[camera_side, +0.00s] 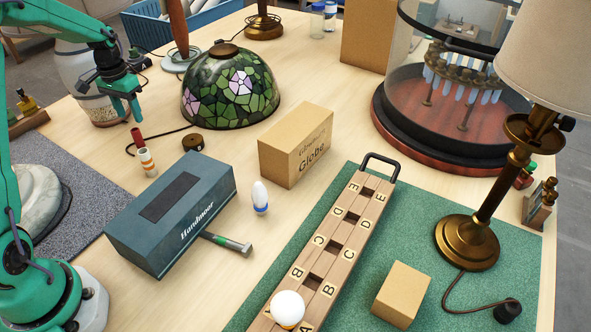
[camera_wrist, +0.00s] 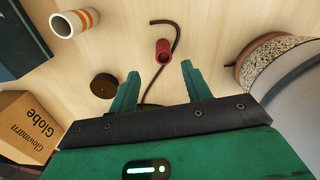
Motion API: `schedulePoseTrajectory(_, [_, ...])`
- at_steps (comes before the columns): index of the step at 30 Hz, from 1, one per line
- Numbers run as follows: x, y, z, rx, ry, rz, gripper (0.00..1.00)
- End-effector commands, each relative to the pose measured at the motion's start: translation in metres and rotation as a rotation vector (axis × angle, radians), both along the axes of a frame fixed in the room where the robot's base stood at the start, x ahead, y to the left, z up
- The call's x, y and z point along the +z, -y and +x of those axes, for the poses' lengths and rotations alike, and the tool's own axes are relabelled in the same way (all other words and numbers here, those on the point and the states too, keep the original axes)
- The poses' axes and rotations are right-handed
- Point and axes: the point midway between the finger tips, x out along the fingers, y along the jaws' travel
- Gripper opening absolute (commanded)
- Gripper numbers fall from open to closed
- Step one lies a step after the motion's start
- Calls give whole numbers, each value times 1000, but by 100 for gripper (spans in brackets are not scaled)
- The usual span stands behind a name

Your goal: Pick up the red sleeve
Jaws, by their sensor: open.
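The red sleeve (camera_side: 137,137) is a small hollow red cylinder on the wooden table, left of the stained-glass shade in the side view. In the wrist view the red sleeve (camera_wrist: 163,51) lies beyond the fingertips, roughly midway between them, with its open end showing. A dark cord runs close by it. My gripper (camera_side: 127,112) is above the table, close to the sleeve and slightly to its left in the side view. In the wrist view my gripper (camera_wrist: 157,72) has its two green fingers apart and nothing between them. It does not touch the sleeve.
A white-and-orange sleeve (camera_side: 148,162) stands near the red one. A dark round cap (camera_side: 193,143) and the stained-glass shade (camera_side: 231,88) are to the right. A white jar (camera_side: 92,80) stands behind my gripper. A dark box (camera_side: 172,212) lies in front.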

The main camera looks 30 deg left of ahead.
Motion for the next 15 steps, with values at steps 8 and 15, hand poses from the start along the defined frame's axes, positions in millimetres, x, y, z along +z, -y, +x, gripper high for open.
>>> schedulePoseTrajectory(8, [-8, -7, 0, 3, -8, -5, 48])
schedulePoseTrajectory(15, [-23, -7, 0, 3, -9, -6, 48])
